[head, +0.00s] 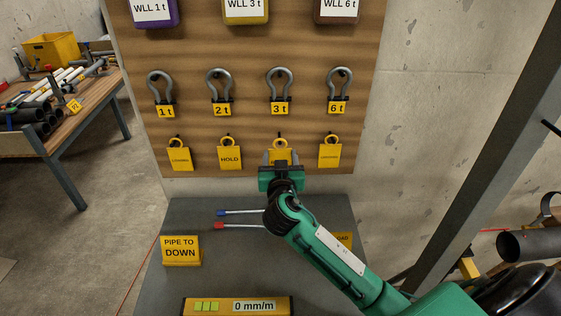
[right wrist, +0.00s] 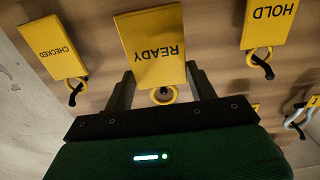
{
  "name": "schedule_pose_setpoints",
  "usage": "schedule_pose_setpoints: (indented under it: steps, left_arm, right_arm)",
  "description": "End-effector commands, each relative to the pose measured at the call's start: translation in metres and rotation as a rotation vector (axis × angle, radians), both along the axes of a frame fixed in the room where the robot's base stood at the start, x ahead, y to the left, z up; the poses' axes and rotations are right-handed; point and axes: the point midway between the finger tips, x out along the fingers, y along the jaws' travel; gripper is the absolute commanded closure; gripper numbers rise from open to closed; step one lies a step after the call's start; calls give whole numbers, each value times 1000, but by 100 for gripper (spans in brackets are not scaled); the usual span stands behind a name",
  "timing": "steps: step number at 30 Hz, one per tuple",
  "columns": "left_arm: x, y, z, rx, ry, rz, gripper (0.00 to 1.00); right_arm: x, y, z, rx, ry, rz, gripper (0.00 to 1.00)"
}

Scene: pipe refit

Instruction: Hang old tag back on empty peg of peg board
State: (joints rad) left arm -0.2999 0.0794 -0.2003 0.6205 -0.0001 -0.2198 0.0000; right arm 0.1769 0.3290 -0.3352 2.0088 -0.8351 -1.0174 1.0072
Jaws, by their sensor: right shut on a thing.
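The yellow READY tag (head: 281,156) is at the third peg of the bottom row on the wooden peg board (head: 205,110). My right gripper (head: 280,160) is shut on this tag from below and hides much of it in the head view. In the right wrist view the READY tag (right wrist: 154,42) sits upside down between the fingers. A dark peg end shows within its ring (right wrist: 163,95); I cannot tell whether the peg passes through. A HOLD tag (head: 230,156) hangs to the left and a CHECKED tag (head: 330,156) to the right. My left gripper is not in view.
Several shackles (head: 219,86) hang above the tags. Below the board, a grey bench (head: 215,275) carries a PIPE TO DOWN sign (head: 181,250), a yellow level (head: 237,306) and blue- and red-tipped rods. A wooden table (head: 80,110) with pipes stands at left.

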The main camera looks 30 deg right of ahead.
Motion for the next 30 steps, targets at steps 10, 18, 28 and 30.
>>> schedule_pose_setpoints:
  steps: [10, 18, 28, 30]
  left_arm:
    - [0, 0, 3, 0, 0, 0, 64]
    - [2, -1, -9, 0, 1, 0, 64]
    - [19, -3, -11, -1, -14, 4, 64]
    - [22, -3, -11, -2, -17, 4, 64]
  right_arm:
    - [19, -10, 0, -3, -1, -1, 64]
    - [32, -15, -11, 2, -1, 0, 64]
    - [36, -17, -14, 0, -1, 0, 64]
    - [36, -17, -14, 0, -1, 0, 64]
